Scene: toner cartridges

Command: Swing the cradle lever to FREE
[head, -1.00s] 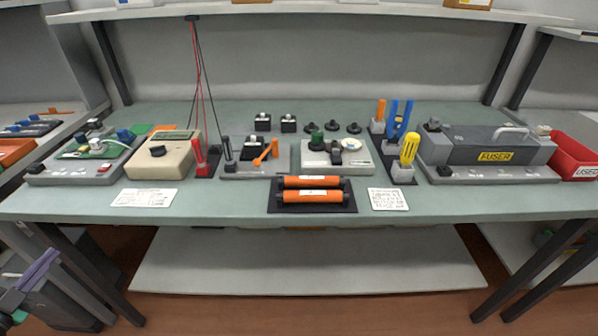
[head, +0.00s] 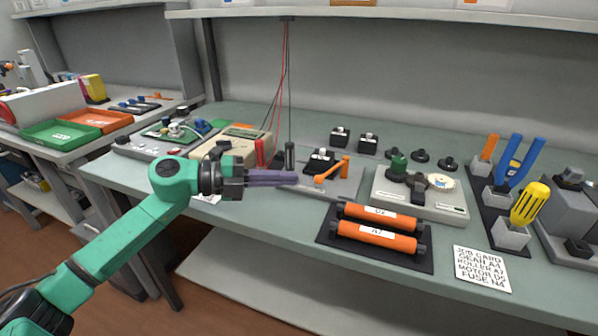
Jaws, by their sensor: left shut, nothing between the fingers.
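The cradle lever (head: 333,170) is an orange bar on a grey cradle base (head: 346,188) in the middle of the bench. It slants up to the right. Any FREE marking on the base is too small to read. My left gripper (head: 296,178) is shut, with its purple fingers together and nothing between them. Its fingertips point right, just left of the lever, and appear a little apart from it. The fingers hide part of the cradle base. My right gripper is not in view.
Two orange rollers (head: 378,236) lie on a black mat in front of the cradle. A beige meter (head: 232,148) with red and black leads stands behind my gripper. A white unit (head: 425,200) with a green knob stands right. A job card (head: 482,268) lies near the front edge.

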